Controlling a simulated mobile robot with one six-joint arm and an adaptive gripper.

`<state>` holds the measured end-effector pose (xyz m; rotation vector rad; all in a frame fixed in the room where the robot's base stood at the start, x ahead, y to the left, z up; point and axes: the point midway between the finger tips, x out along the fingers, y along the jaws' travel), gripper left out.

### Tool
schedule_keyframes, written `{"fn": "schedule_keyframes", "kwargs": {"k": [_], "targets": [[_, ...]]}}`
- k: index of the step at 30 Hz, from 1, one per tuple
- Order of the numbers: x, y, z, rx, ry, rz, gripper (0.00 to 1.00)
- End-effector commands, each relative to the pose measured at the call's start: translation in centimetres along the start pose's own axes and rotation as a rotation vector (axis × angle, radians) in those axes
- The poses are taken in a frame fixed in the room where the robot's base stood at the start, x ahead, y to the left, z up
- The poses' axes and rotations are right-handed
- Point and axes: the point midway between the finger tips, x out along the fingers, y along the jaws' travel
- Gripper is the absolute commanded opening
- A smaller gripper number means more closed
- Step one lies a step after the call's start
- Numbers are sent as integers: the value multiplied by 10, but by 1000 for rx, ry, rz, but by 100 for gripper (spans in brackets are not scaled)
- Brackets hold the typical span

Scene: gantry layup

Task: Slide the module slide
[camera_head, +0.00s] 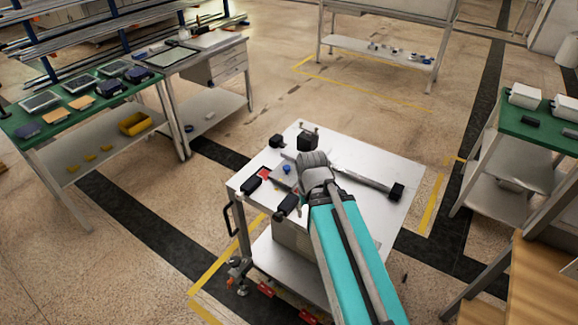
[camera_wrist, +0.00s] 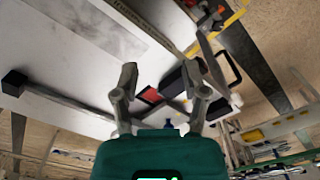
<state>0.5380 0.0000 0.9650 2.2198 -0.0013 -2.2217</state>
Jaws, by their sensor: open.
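A small mechanism lies on the white cart top (camera_head: 385,222). It has a grey plate (camera_head: 281,181), a red square (camera_head: 265,174), a blue knob (camera_head: 287,169) and a grey bar (camera_head: 362,179) with a black end block (camera_head: 397,191). I cannot tell which part is the module slide. In the wrist view my gripper (camera_wrist: 160,78) has its two grey fingers apart and nothing held between them. The red square (camera_wrist: 151,95) and a black block (camera_wrist: 176,84) show beyond the gap. My arm hides part of the mechanism in the head view.
Several black blocks stand near the cart's far and left edges, one at the left corner (camera_head: 251,185). A black handle (camera_head: 229,218) juts from the cart's left side. Green-topped benches stand at the left (camera_head: 52,128) and right (camera_head: 515,122). Floor around the cart is mostly clear.

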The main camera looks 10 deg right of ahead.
Motion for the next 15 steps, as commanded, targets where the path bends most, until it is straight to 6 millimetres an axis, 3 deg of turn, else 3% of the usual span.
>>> {"fn": "schedule_keyframes", "kwargs": {"k": [2, 6, 8, 11, 15], "targets": [[0, 0, 0, 0, 0, 0, 57], [0, 0, -3, 0, 3, 0, 78], [-1, 0, -8, 0, 11, 0, 78], [-3, 0, -25, 0, 33, 0, 78], [-7, -6, -67, -7, 95, -1, 78]]}}
